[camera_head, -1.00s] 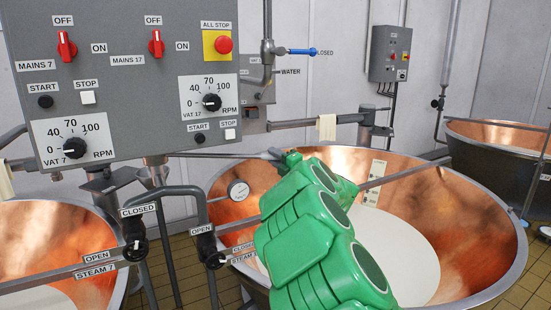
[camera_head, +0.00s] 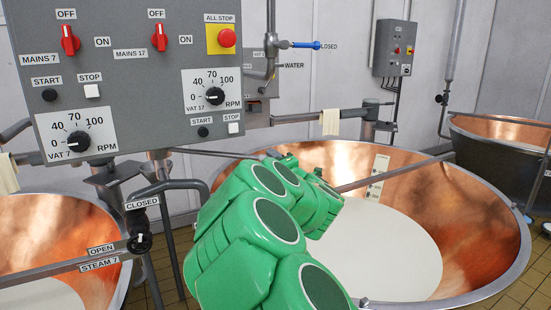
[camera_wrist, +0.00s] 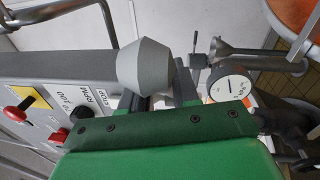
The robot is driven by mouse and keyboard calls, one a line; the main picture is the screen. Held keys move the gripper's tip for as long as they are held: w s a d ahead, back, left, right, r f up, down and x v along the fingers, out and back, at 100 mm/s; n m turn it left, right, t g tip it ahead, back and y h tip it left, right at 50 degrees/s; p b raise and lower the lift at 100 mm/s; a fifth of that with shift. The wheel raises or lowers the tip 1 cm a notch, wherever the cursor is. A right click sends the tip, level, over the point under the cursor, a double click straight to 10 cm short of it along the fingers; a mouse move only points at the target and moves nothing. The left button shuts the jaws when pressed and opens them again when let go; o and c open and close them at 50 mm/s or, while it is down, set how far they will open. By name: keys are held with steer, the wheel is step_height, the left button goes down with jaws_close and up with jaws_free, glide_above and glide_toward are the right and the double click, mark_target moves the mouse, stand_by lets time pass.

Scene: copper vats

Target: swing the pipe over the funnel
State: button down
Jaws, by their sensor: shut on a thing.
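My gripper (camera_head: 275,158) reaches over the near left rim of the middle vat, its green body hiding most of the fingers in the head view. In the wrist view my gripper (camera_wrist: 160,95) is closed, with a grey double-cone piece (camera_wrist: 143,67) at its fingers. A thin grey pipe (camera_head: 215,153) runs from under the control panel to the fingers; I take it to be the held pipe, though the grip itself is hidden. A metal funnel (camera_head: 158,172) seems to stand below the panel, partly hidden. A flared metal piece, likely this funnel, shows in the wrist view (camera_wrist: 220,51).
The control panel (camera_head: 130,70) hangs close at the left. The copper vat (camera_head: 480,235) holds white liquid and has a bar across it. A steam valve pipe (camera_head: 60,268) crosses the left vat. A gauge (camera_wrist: 230,85) is close to the fingers.

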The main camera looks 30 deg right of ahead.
steer(key=s+a+m+h, duration=0.2)
steer(key=s+a+h, duration=0.1)
steer(key=s+a, duration=0.2)
steer(key=shift+s+a+r+h, duration=0.3)
steer(key=shift+a+r+h, duration=0.1)
steer(key=shift+a+r, duration=0.1)
stand_by(0.4)
steer(key=shift+f, duration=0.1)
steer(key=c, duration=0.9)
jaws_free()
steer(key=shift+f, duration=0.1)
steer(key=shift+c, duration=0.2)
steer(key=shift+f, duration=0.15)
steer(key=shift+f, duration=0.1)
steer(key=shift+d, duration=0.15)
